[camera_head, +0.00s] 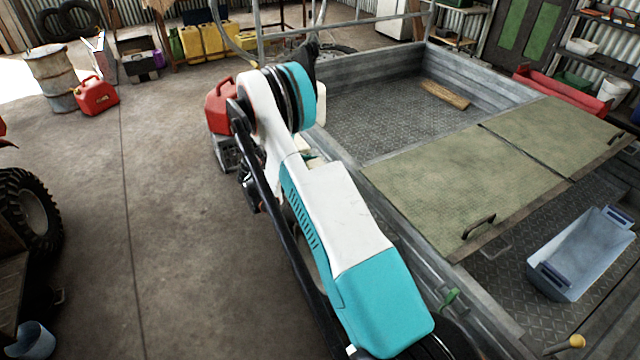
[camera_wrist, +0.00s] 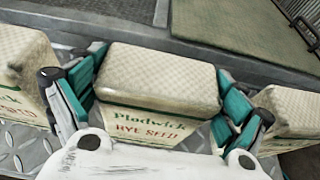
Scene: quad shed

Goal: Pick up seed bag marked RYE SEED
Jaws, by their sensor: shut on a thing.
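The seed bag marked RYE SEED (camera_wrist: 158,78) is in the middle of the wrist view, pale and woven on top, with green "Plodwick" and red "RYE SEED" lettering on its near face. My gripper (camera_wrist: 157,105) has its teal and dark fingers on the left and right sides of this bag and is shut on it. The bag appears upright among its neighbours. Its lower part is hidden by my white gripper body. In the head view my arm hides the gripper and nearly all of the bags.
Similar bags stand close on the left (camera_wrist: 22,70) and right (camera_wrist: 290,112). Diamond-plate metal shows at lower left. In the head view are a trailer with a green lid (camera_head: 440,185), a blue-grey tub (camera_head: 585,252) and a red jerrycan (camera_head: 97,95). The concrete floor at left is mostly clear.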

